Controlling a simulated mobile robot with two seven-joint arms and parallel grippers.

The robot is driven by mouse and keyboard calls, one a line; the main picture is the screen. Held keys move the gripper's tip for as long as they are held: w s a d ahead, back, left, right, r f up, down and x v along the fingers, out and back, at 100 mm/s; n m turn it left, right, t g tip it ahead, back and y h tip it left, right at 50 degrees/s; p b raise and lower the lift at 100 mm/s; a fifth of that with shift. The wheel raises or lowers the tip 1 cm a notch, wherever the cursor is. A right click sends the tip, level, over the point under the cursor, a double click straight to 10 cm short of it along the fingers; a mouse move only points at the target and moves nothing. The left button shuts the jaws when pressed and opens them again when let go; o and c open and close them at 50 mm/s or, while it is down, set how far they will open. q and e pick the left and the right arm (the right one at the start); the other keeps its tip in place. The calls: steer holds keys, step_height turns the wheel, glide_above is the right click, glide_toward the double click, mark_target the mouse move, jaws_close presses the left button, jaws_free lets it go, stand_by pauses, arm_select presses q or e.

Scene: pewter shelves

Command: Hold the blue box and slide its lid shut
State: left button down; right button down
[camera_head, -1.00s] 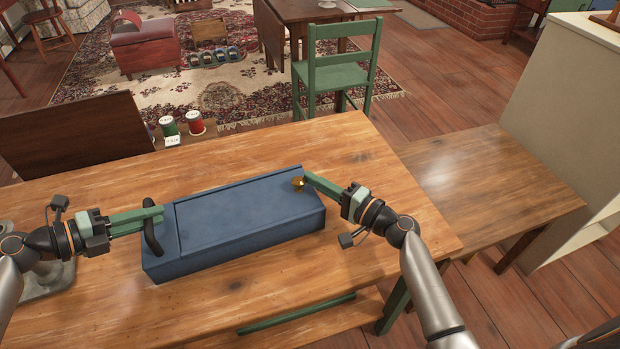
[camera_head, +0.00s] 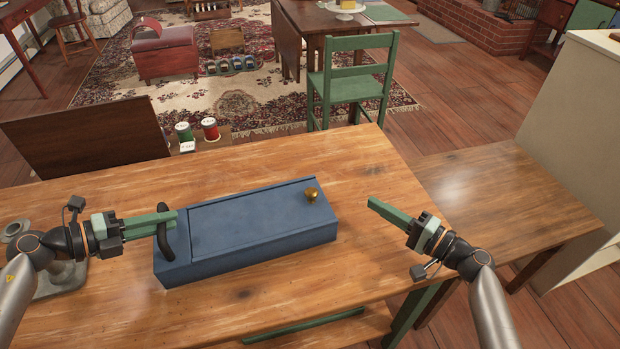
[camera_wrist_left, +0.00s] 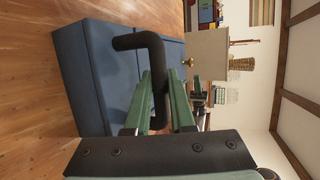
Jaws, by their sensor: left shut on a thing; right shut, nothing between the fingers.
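The blue box (camera_head: 235,262) lies on the wooden table. Its flat blue lid (camera_head: 250,218) covers the top, with a brass knob (camera_head: 312,195) near the right end. A seam crosses the top near the left end. My left gripper (camera_head: 168,224) is shut on the black handle (camera_head: 163,246) at the box's left end. In the left wrist view the green fingers sit on either side of the black handle (camera_wrist_left: 152,45). My right gripper (camera_head: 371,203) is shut and empty, to the right of the box and apart from the knob.
The wooden table (camera_head: 350,160) is clear behind the box and to its right. A grey metal piece (camera_head: 60,278) stands at the left under my left arm. A lower wooden bench (camera_head: 500,195) adjoins at the right. A green chair (camera_head: 350,80) stands behind.

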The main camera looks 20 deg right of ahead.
steer(key=shift+s, duration=0.1)
arm_select(q)
steer(key=c, duration=0.7)
jaws_free()
steer(key=v, duration=1.2)
arm_select(e)
steer(key=shift+d, duration=0.1)
